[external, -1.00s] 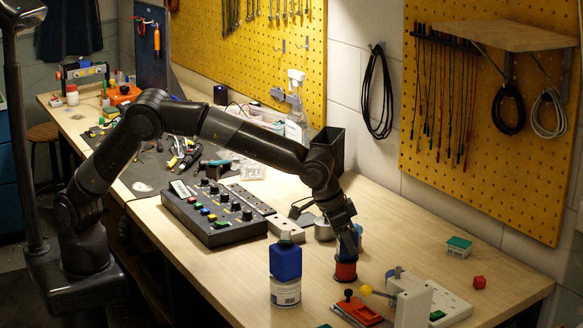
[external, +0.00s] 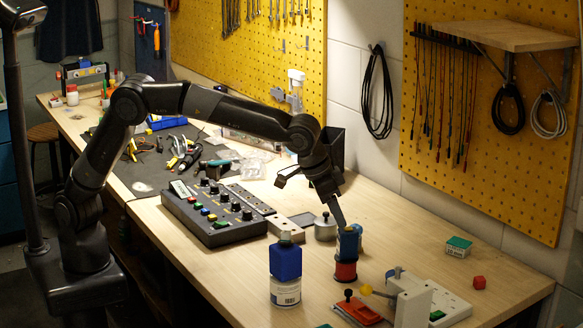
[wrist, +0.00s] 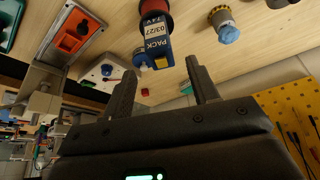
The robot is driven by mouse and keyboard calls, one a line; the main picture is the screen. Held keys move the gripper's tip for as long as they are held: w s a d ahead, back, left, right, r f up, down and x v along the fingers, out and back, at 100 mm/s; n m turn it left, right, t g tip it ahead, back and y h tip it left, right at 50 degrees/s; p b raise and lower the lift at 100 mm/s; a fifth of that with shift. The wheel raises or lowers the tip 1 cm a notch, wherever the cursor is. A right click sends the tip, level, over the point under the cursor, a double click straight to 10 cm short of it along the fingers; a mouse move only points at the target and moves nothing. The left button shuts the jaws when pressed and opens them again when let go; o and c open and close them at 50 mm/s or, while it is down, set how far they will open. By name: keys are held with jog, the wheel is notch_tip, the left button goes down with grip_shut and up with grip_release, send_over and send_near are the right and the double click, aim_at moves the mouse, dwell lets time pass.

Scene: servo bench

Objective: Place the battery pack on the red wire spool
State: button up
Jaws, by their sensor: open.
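The battery pack (external: 348,245) is a small blue block on top of the red wire spool (external: 345,271) on the bench. It seems to stand upright. In the wrist view the pack (wrist: 155,48) shows a printed label, with the red spool (wrist: 156,10) against its far end. My gripper (wrist: 163,84) is open, its two fingers apart with nothing held between them. In the external view my gripper (external: 339,212) is just above the pack; whether a finger touches it, I cannot tell.
A blue-capped bottle (external: 286,272) stands left of the spool. A red fixture (external: 358,311) and a white power strip (external: 445,303) lie in front and right. A green box (external: 458,247) and red cube (external: 479,282) lie right. The control box (external: 213,215) is left.

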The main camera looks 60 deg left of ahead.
jog(key=shift+v, duration=1.8)
jog(key=s+a+r+n, duration=0.1)
jog(key=a+r, duration=0.3)
jog(key=a, duration=1.1)
jog(key=a+r+n, duration=0.2)
jog(key=a+r, duration=0.1)
jog(key=a, duration=1.2)
jog(key=s+a, duration=0.9)
jog(key=a, duration=0.5)
jog(key=s+a+f+y, duration=0.1)
jog(key=s+a+f, duration=0.2)
jog(key=s, duration=0.3)
jog(key=s+a+f+n+t, duration=0.1)
jog(key=s+a+f, duration=0.3)
jog(key=s, duration=0.3)
jog(key=shift+a+n+y, duration=0.3)
jog(key=shift+a+y, duration=0.1)
jog(key=shift+a, duration=0.15)
jog(key=shift+s, duration=0.1)
